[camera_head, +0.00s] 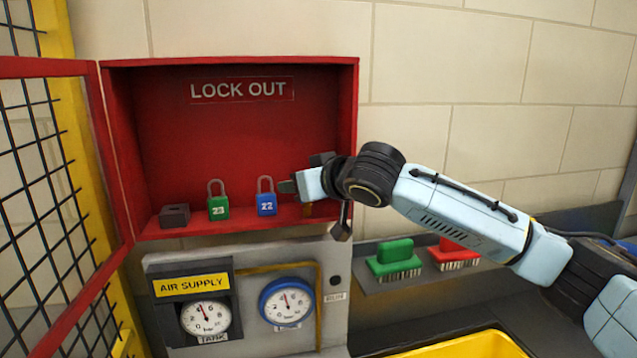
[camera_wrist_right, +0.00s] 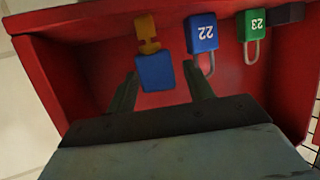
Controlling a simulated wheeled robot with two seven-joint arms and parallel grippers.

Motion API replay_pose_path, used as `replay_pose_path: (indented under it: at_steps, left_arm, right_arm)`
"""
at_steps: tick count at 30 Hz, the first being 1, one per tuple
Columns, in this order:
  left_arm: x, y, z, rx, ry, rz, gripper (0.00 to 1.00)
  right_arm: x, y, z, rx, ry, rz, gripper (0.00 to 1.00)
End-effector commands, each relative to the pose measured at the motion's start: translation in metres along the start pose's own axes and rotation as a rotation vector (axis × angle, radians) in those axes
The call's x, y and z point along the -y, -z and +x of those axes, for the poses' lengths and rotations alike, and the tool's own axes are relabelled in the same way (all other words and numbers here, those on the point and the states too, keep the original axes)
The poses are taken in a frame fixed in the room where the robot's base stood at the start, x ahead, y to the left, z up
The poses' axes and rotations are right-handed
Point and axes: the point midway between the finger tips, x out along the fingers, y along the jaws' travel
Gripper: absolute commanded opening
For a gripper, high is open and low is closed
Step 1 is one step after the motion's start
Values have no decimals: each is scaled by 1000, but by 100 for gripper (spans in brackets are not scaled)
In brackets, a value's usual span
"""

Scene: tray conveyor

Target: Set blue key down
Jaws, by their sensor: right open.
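The blue key has a blue head (camera_wrist_right: 155,72) and a brass-coloured part (camera_wrist_right: 148,34) at the shelf, seen in the right wrist view. My right gripper (camera_head: 290,187) reaches into the red lock-out box (camera_head: 230,130) at its right side. In the wrist view its two fingers (camera_wrist_right: 162,90) stand apart on either side of the blue head, with gaps between. In the head view the gripper hides the blue head, and only a small brass-coloured bit (camera_head: 307,208) shows below it. My left gripper is not in view.
A blue padlock (camera_head: 266,204) marked 22 stands close left of the gripper. A green padlock (camera_head: 218,207) marked 23 and a dark block (camera_head: 174,215) stand further left. The red mesh door (camera_head: 60,190) is open. Gauges are below; green and red brushes (camera_head: 394,257) lie right.

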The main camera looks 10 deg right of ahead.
Motion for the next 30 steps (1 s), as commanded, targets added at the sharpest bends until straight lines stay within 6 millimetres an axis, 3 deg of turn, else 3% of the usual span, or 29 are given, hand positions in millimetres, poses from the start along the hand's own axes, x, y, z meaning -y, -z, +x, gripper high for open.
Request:
replay_pose_path:
  at_steps: [18,30]
  left_arm:
    - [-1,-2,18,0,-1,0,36]
    - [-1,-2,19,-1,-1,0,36]
  right_arm:
    - [0,-2,-106,-1,-2,-1,52]
    - [0,-1,-116,1,-1,0,52]
